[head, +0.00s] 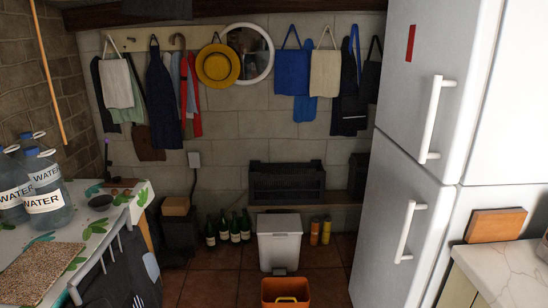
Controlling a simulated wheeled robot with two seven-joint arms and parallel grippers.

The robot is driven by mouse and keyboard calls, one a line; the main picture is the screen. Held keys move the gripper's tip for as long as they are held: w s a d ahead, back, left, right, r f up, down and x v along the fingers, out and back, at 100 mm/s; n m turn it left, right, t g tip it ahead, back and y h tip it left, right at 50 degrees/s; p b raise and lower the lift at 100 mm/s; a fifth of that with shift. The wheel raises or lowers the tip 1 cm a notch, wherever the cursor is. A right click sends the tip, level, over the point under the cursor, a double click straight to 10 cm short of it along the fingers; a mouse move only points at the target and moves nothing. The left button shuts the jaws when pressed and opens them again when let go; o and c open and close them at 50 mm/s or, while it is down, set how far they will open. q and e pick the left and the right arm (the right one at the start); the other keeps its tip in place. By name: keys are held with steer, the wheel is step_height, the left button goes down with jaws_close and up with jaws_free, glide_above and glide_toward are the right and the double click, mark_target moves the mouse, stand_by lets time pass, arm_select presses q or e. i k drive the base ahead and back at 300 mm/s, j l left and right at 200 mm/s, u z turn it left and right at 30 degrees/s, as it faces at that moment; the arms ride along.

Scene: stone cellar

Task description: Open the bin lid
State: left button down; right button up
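A white bin (279,250) stands on the tiled floor near the back wall, a little right of the middle. Its flat lid (279,223) lies shut on top. A small dark part shows at the foot of its front, too small to make out. What is inside the bin is hidden. Neither of my grippers shows in the head view.
An orange container (286,293) stands in front of the bin. Green bottles (234,230) stand left of it, two orange-yellow cylinders (320,231) right. A white fridge (424,135) bounds the right, a counter (135,196) the left.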

mark_target(279, 225)
steer(key=i+j+z, duration=0.15)
steer(key=i, duration=0.3)
steer(key=i+j+z, duration=0.15)
steer(key=i, duration=0.35)
steer(key=i+j+z, duration=0.15)
steer(key=i, duration=0.3)
steer(key=i+j+z, duration=0.75)
steer(key=i+j, duration=0.2)
